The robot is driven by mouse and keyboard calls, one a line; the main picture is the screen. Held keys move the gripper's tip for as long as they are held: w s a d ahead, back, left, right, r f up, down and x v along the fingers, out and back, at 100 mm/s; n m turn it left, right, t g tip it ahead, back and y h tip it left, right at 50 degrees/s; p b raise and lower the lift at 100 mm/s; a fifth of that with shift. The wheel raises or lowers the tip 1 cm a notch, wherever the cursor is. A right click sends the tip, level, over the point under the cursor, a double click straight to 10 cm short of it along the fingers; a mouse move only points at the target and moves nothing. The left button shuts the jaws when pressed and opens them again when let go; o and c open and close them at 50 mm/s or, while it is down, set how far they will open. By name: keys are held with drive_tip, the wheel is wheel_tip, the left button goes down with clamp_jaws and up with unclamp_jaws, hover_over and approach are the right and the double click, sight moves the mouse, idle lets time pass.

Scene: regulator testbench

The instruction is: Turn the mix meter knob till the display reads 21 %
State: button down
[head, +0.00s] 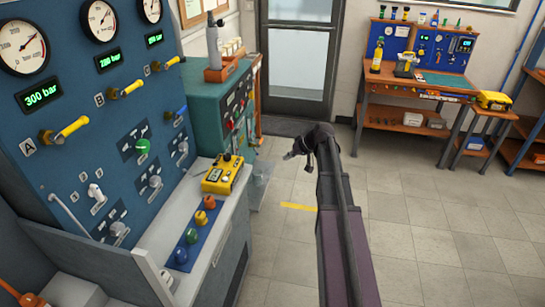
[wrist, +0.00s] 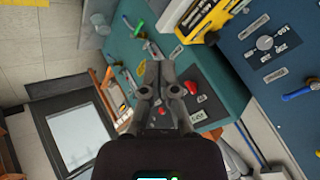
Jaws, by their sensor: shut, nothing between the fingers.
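A yellow box with a dark round knob on top (head: 222,174) sits on the grey ledge of the blue panel; it looks like the mix meter. Its display is too small to read. A yellow boxed device (wrist: 208,22) shows at the top of the wrist view, partly cut off, and seems to be the same one. My gripper (head: 291,154) is shut and empty, out over the floor to the right of the yellow box and apart from it. In the wrist view my gripper (wrist: 158,68) points toward the teal cabinet, touching nothing that I can see.
The blue panel (head: 75,175) carries gauges, yellow-handled levers and displays reading 300, 200 and 200 bar. Coloured knobs (head: 193,236) stand on the ledge. A teal cabinet (head: 205,95) stands behind. A workbench (head: 420,88) is at the back right. The floor (head: 430,215) is clear.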

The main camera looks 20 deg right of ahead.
drive_tip(key=s+a+f+g+h, duration=0.2)
drive_tip(key=s+a+g+h, duration=0.1)
drive_tip(key=s+a, duration=0.7)
drive_tip(key=s+a+f+g+h, duration=0.2)
drive_tip(key=s+a+h, duration=0.1)
drive_tip(key=s+a, duration=0.7)
drive_tip(key=s, duration=0.4)
drive_tip(key=shift+f+g, duration=0.4)
